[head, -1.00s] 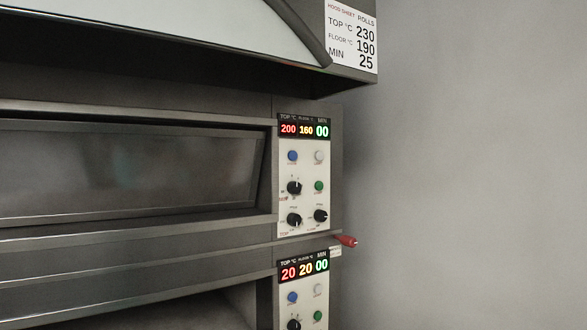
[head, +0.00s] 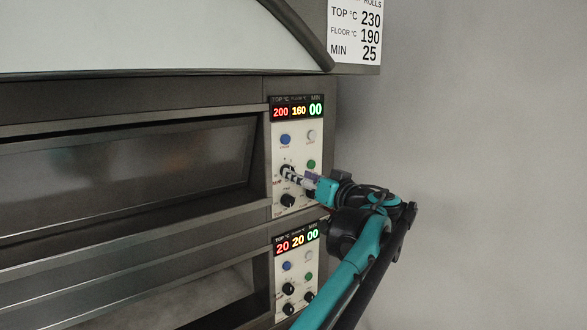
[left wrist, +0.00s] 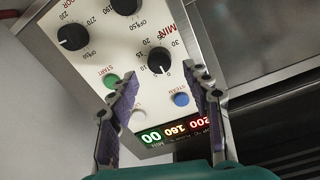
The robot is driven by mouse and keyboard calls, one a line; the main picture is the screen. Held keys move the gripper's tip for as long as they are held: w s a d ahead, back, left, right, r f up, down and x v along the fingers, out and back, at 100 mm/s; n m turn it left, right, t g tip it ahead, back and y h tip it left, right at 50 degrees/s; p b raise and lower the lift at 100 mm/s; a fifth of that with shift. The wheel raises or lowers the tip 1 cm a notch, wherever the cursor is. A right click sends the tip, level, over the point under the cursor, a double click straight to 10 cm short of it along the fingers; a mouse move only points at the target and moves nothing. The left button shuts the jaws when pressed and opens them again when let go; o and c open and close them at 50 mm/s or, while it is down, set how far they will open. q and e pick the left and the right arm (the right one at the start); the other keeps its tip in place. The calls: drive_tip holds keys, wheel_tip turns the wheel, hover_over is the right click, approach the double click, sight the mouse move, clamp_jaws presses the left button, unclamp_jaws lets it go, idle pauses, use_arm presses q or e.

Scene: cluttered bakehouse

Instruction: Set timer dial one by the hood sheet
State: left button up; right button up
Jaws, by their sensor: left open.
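The hood sheet (head: 355,32) at the top of the head view reads ROLLS, TOP 230, FLOOR 190, MIN 25. The upper oven display (head: 298,109) shows 200, 160 and 00. Timer dial one is the black MIN dial (left wrist: 160,61) in the left wrist view, its white mark near 0. My left gripper (head: 288,173) is at the upper panel and covers much of this dial in the head view. In the wrist view the left gripper (left wrist: 163,84) is open, its purple fingers apart on either side short of the dial, not visibly touching it. My right gripper is not in view.
A blue button (left wrist: 181,99) and a green START button (left wrist: 112,81) lie close to the fingers. Two more dials, one marked FLOOR (left wrist: 72,37), sit nearby. A second panel with its display (head: 297,239) is below. Bare grey wall (head: 480,130) lies to the right.

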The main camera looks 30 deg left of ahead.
use_arm(q)
drive_tip(key=x, duration=0.3)
drive_tip(key=shift+a+p, duration=0.25)
drive_tip(key=shift+p, duration=0.05)
clamp_jaws()
